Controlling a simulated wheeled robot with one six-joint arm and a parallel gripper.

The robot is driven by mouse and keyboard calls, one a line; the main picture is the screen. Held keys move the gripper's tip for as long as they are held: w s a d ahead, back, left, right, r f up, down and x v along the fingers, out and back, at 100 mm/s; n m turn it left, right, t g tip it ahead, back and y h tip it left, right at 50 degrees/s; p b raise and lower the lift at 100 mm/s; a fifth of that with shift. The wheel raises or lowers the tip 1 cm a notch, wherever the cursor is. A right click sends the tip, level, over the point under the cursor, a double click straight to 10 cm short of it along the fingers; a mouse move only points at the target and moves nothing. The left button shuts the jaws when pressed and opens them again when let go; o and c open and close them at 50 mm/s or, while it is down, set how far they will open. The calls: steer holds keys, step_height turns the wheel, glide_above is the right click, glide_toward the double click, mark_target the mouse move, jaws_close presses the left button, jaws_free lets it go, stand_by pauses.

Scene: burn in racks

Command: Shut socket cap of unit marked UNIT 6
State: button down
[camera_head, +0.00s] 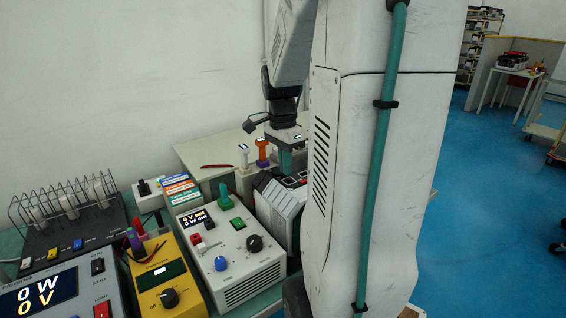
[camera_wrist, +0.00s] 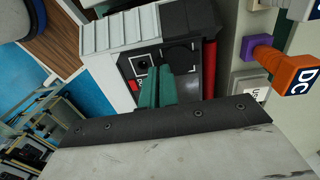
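My gripper (camera_head: 286,160) hangs over a white and grey unit (camera_head: 277,212) with a dark top panel, behind my arm's white link in the head view. In the wrist view its teal fingers (camera_wrist: 156,88) lie close together and reach toward that unit's dark panel (camera_wrist: 188,84); I see nothing held between them. The panel bears a square-framed socket (camera_wrist: 141,65) and a dark square piece (camera_wrist: 178,55) beside it, perhaps a cap. I cannot tell whether the fingers touch the panel. No UNIT 6 marking is legible, and my arm hides part of the unit.
A white supply box (camera_head: 228,262) with knobs and a yellow meter (camera_head: 166,285) stand left of the unit. Orange (camera_head: 263,148) and white (camera_head: 244,155) plugs stand behind it. A wire rack (camera_head: 66,205) is at far left. Blue floor (camera_head: 480,200) is open at right.

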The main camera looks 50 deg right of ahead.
steer(key=shift+s+a+f, duration=0.15)
steer(key=shift+a+f, duration=0.1)
steer(key=shift+a, duration=0.05)
step_height(320, 180, up, 9)
steer(key=shift+w+d, duration=0.2)
steer(key=shift+w, duration=0.2)
stand_by(0.3)
stand_by(0.6)
